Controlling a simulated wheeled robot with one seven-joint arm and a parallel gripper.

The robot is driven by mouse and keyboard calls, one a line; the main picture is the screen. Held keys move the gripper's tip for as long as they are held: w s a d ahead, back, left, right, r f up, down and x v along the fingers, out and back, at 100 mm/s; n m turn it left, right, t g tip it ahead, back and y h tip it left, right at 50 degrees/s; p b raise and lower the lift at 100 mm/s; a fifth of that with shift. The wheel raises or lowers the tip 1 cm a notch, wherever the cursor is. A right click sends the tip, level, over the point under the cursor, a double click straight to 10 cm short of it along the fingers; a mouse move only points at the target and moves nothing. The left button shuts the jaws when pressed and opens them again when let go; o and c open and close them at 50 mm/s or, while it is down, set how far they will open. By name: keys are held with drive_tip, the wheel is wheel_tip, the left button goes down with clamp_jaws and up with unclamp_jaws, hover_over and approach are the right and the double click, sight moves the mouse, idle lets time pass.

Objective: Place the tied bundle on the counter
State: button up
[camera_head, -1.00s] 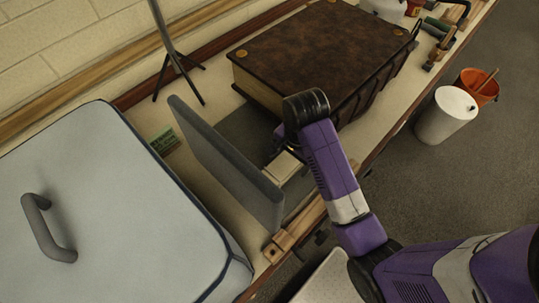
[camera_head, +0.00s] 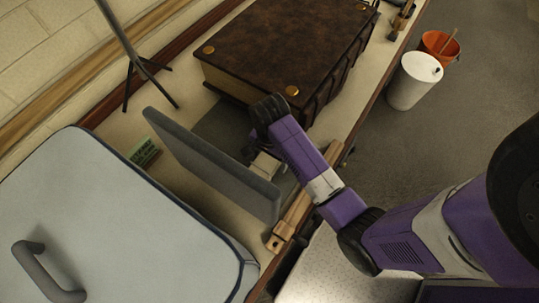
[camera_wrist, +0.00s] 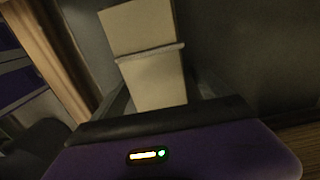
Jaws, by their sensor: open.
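The tied bundle is a cream block with a pale band around it. It fills the upper middle of the wrist view (camera_wrist: 155,75), and a small part shows in the head view (camera_head: 265,166) beside the grey upright board (camera_head: 210,165). My gripper (camera_head: 256,148) is low over the counter (camera_head: 375,65), mostly hidden behind my own wrist in the head view. In the wrist view its jaws (camera_wrist: 158,98) are apart, with the bundle's near end between them. I cannot tell whether they touch it, and the bundle's underside is hidden.
A large brown book (camera_head: 290,45) lies behind my gripper. A pale blue lidded case (camera_head: 120,220) fills the lower left. A wooden rail (camera_head: 295,215) runs along the front edge. A tripod stand (camera_head: 135,68) and a green box (camera_head: 145,152) stand at the back.

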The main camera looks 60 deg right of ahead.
drive_tip(key=shift+f, duration=0.15)
clamp_jaws()
idle(0.4)
